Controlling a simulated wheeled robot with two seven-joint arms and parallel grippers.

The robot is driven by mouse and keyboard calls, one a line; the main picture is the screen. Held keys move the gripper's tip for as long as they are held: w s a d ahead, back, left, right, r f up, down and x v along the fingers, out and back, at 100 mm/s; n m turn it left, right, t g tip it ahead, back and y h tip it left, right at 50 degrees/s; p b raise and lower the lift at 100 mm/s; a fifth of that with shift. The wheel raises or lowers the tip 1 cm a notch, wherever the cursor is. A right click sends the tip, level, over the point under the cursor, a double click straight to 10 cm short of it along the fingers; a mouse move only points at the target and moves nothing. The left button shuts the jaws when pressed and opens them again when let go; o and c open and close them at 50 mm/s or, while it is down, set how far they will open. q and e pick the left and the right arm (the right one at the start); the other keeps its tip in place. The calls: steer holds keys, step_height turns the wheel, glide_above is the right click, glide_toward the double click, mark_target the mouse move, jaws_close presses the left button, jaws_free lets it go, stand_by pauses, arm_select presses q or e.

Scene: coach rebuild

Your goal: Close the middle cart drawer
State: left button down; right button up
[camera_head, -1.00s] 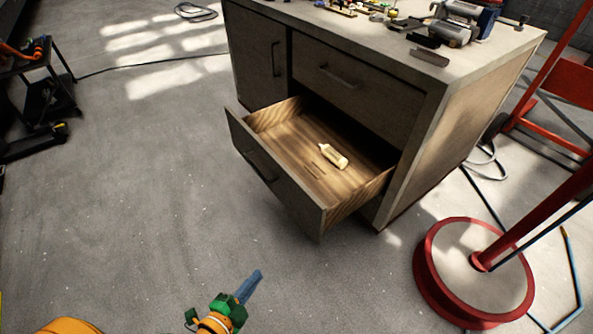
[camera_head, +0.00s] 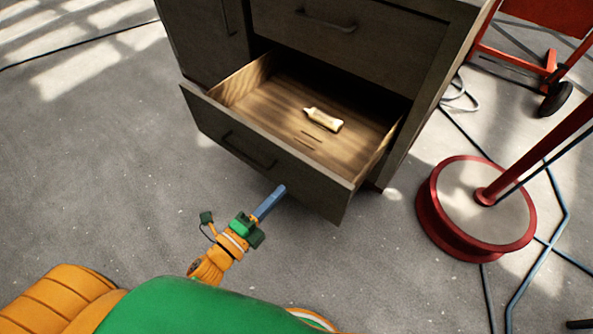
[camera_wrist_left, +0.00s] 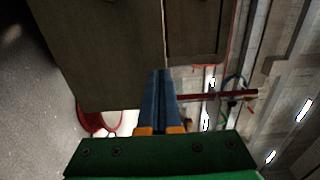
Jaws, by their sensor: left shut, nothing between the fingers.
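The cabinet's lower drawer (camera_head: 255,160) is pulled well out, showing its wooden inside. Its dark front has a bar handle (camera_head: 250,150). The upper drawer (camera_head: 330,40) is closed. My left gripper (camera_head: 280,190) is shut and empty, its blue fingers pointing at the lower right part of the open drawer's front. In the left wrist view the shut fingers (camera_wrist_left: 161,73) lie in front of a large dark panel (camera_wrist_left: 105,50), near its edge. I cannot tell whether they touch it. My right gripper is not in view.
A cream tube (camera_head: 323,119) lies inside the open drawer. A red round stand base (camera_head: 475,205) with a slanted post is to the right. Cables (camera_head: 545,235) run across the floor beyond it. The grey floor (camera_head: 120,170) left of the drawer is clear.

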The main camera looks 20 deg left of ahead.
mark_target(305, 165)
arm_select(q)
steer(key=x, duration=0.6)
steer(key=shift+w+d, duration=0.1)
steer(key=shift+w, duration=0.2)
steer(key=shift+w+d, duration=0.25)
steer(key=shift+w, duration=0.35)
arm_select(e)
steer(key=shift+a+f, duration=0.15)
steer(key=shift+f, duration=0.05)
